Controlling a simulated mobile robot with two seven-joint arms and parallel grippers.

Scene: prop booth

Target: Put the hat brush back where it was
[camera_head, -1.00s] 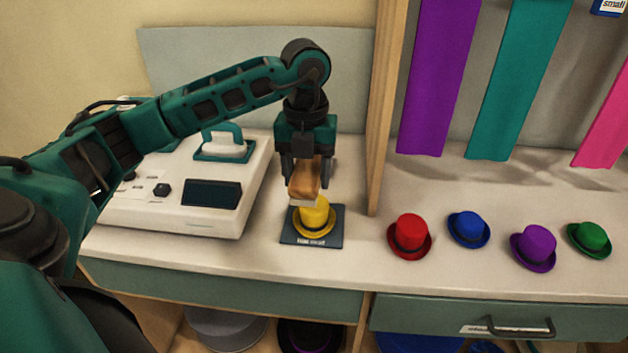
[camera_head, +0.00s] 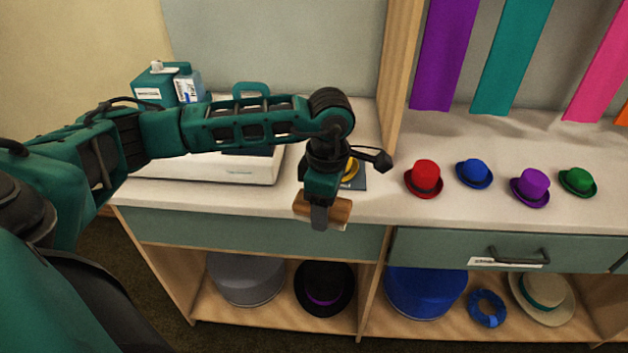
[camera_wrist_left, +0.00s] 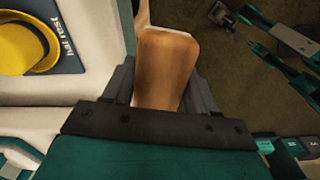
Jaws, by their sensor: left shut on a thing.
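The hat brush (camera_head: 330,209) has a brown wooden back and a strip of pale bristles below. My left gripper (camera_head: 320,215) is shut on it and holds it in front of the counter's front edge. In the left wrist view the brush (camera_wrist_left: 164,68) sits between the two dark fingers (camera_wrist_left: 160,85). The yellow hat (camera_wrist_left: 27,42) sits on a dark mat (camera_wrist_left: 68,55) marked "hat rest"; in the head view the arm mostly hides both.
Small red (camera_head: 424,178), blue (camera_head: 474,172), purple (camera_head: 531,186) and green (camera_head: 578,181) hats stand on the counter (camera_head: 470,209). A white machine (camera_head: 210,168) stands at left. Below are open shelves with a grey hatbox (camera_head: 245,280), a black hat (camera_head: 324,290) and a closed drawer (camera_head: 560,252).

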